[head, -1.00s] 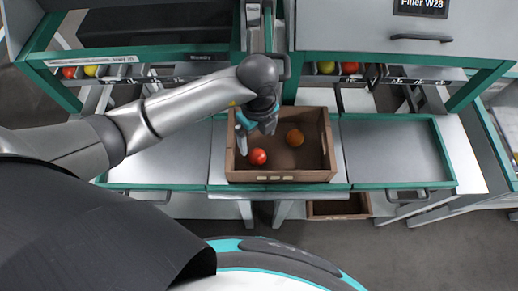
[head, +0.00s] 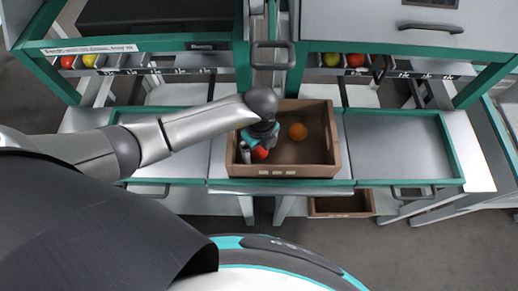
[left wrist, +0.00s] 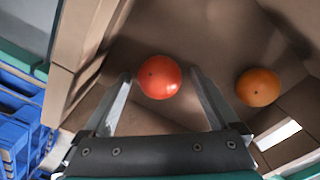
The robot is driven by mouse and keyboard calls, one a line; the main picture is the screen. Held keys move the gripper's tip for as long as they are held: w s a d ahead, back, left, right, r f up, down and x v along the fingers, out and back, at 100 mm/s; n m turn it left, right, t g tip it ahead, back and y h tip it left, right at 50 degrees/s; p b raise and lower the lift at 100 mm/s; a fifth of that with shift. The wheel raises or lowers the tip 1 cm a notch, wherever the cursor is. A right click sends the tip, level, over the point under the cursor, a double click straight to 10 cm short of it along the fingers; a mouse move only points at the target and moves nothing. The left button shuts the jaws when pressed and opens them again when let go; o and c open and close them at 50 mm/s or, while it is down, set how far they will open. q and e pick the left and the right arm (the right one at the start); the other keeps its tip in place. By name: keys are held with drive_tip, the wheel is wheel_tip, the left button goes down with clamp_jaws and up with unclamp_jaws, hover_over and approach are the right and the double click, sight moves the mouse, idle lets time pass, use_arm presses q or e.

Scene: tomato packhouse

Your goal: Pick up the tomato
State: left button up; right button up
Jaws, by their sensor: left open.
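A red tomato (head: 260,153) lies in the left part of a brown crate (head: 333,155), partly hidden by my left gripper in the head view. In the left wrist view the red tomato (left wrist: 159,77) sits between the two fingertips, with gaps visible beside it. My left gripper (left wrist: 160,80) is open and points down into the crate. An orange tomato (head: 298,131) lies right of the red one, apart from it; it also shows in the left wrist view (left wrist: 258,87), outside the fingers. My right gripper is not in view.
Crate walls stand close around my left gripper. Empty grey trays with green rims flank the crate, one at the right (head: 395,150). Bins with red, yellow and green tomatoes line the shelf behind. A second crate (head: 340,205) sits below. Blue crates (left wrist: 20,110) show in the left wrist view.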

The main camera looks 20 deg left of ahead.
use_arm(q)
drive_tip(key=shift+c, duration=0.3)
drive_tip(key=c, duration=0.9)
drive_tip(key=shift+o, duration=0.2)
drive_tip(key=shift+r, duration=0.1)
